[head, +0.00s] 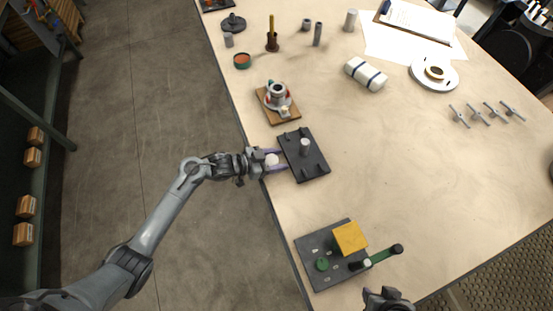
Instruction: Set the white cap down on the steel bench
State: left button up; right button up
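A small white cap (271,159) sits between the purple-tipped fingers of my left gripper (277,161). The fingers look closed on its sides, at the bench's left edge, just left of a dark plate (316,167). The plate has short posts and a pale upright cylinder (305,147) on it. The bench (400,180) has a pale tan, wood-like top, not visibly steel. My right gripper (386,295) is partly in view at the bottom edge; its finger opening cannot be made out.
A dark board with a yellow block (350,237) and a green-handled tool (382,256) lies nearer. A wooden base with a metal fitting (278,99) stands beyond the plate. A white roll (366,75) and a saucer (435,73) lie farther back. The bench's middle right is clear.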

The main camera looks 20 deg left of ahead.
pick_arm(q)
jog(key=o, duration=0.3)
jog(key=shift+f, duration=0.1)
pick_arm(e)
jog(key=shift+w, duration=0.1)
pick_arm(q)
jog(key=shift+s, duration=0.1)
